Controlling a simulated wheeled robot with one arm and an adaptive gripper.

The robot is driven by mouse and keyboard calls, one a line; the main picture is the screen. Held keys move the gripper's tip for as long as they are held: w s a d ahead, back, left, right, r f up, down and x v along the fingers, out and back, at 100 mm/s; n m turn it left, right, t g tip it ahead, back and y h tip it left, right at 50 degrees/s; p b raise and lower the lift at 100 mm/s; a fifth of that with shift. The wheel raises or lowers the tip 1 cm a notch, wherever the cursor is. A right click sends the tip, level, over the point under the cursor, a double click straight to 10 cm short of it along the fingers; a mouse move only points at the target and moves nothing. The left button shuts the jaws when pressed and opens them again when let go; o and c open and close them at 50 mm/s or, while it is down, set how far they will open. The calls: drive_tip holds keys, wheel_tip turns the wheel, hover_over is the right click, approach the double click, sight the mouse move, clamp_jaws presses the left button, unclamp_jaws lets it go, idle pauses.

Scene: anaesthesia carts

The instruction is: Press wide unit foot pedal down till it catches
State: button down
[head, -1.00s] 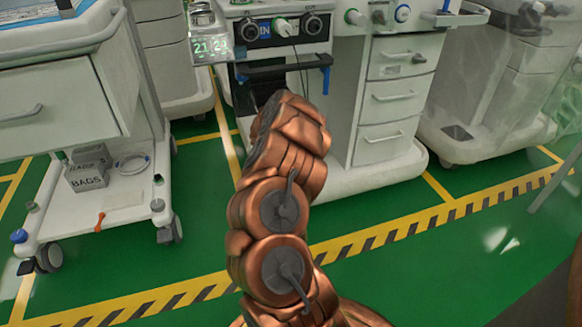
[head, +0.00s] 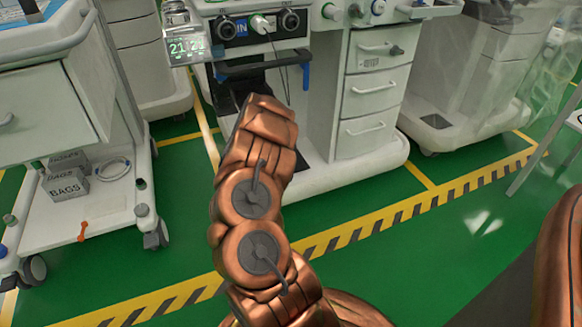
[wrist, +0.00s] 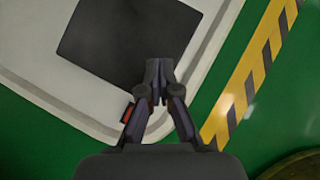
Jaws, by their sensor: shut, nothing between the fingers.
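The wide unit (head: 376,98) stands in the middle of the head view, a white cart with drawers on the right and a broad pale base. In the wrist view its base (wrist: 52,82) carries a dark square panel (wrist: 125,38). My gripper (wrist: 158,66) points down over the base, its fingertips together by the panel's lower right corner; I cannot tell whether they touch anything. A small red part with dark edges (wrist: 129,113) shows beside the left finger, mostly hidden. It may belong to the foot pedal, but I cannot tell. In the head view my arm hides the gripper and the base front.
A white cart (head: 45,105) with grey boxes (head: 68,185) on its lower shelf stands at left. Another unit (head: 460,85) under clear sheeting stands at right. A yellow-black floor stripe (head: 385,227) crosses in front.

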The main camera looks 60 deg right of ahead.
drive_tip(key=shift+p+x, duration=0.4)
drive_tip(key=shift+x, duration=1.15)
drive_tip(key=shift+f+b, duration=0.5)
drive_tip(key=shift+f, duration=0.3)
drive_tip(key=shift+w+a+r+b, duration=0.15)
drive_tip(key=shift+a+b, duration=0.7)
drive_tip(key=shift+b, duration=0.05)
drive_tip(key=shift+a+r+b, duration=0.3)
drive_tip(key=shift+a+b, duration=0.2)
drive_tip(key=shift+a, duration=0.15)
drive_tip(key=shift+r, duration=0.1)
drive_tip(key=shift+r, duration=0.1)
